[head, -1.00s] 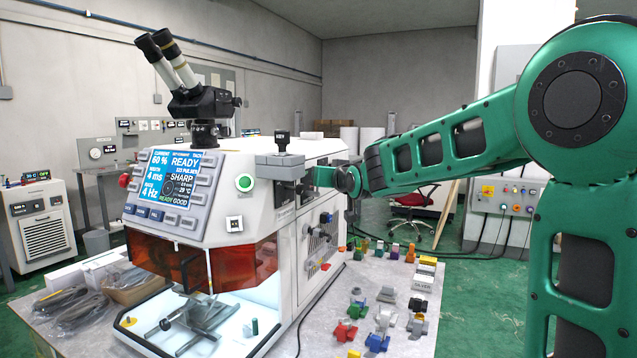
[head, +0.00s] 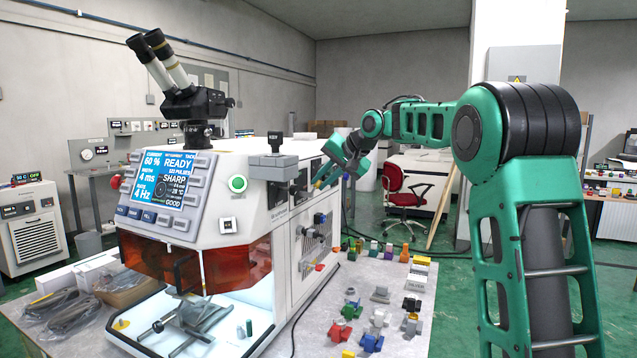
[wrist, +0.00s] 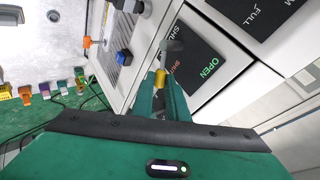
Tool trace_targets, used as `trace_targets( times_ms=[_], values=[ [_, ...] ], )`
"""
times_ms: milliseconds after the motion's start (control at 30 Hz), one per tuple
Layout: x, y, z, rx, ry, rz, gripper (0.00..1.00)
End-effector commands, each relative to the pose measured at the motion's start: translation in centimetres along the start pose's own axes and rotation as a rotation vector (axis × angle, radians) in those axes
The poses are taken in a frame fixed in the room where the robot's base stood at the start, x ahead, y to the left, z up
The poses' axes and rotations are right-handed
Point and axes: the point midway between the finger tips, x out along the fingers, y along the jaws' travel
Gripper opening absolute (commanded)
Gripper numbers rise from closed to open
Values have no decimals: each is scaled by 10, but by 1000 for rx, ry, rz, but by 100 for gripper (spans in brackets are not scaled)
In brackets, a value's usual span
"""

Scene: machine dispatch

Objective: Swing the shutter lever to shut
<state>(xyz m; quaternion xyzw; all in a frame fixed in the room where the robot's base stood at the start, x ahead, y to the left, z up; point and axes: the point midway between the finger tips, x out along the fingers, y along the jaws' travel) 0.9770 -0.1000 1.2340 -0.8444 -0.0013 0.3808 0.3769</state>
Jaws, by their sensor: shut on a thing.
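The shutter lever shows in the wrist view with a grey round end (wrist: 172,45) and a yellow grip (wrist: 160,78). It lies beside a black label plate (wrist: 205,52) with green OPEN lettering and red lettering that is partly hidden. My gripper (wrist: 162,88) is shut on the yellow grip, its two green fingers on either side of it. In the head view my gripper (head: 322,178) is at the upper right side of the white machine (head: 283,232), where a bit of yellow shows. The label cannot be read there.
Several small coloured parts stand on the table (head: 392,340) to the machine's right.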

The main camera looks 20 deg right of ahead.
Motion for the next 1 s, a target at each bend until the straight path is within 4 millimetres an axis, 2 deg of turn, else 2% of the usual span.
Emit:
trace_targets(
  times_ms=[33,400,1000],
  values=[
    [1,4,-6,28,-17,0,0],
    [9,11,-8,169,-156,-1,0],
    [11,11,-7,204,-190,-2,0]
  ],
)
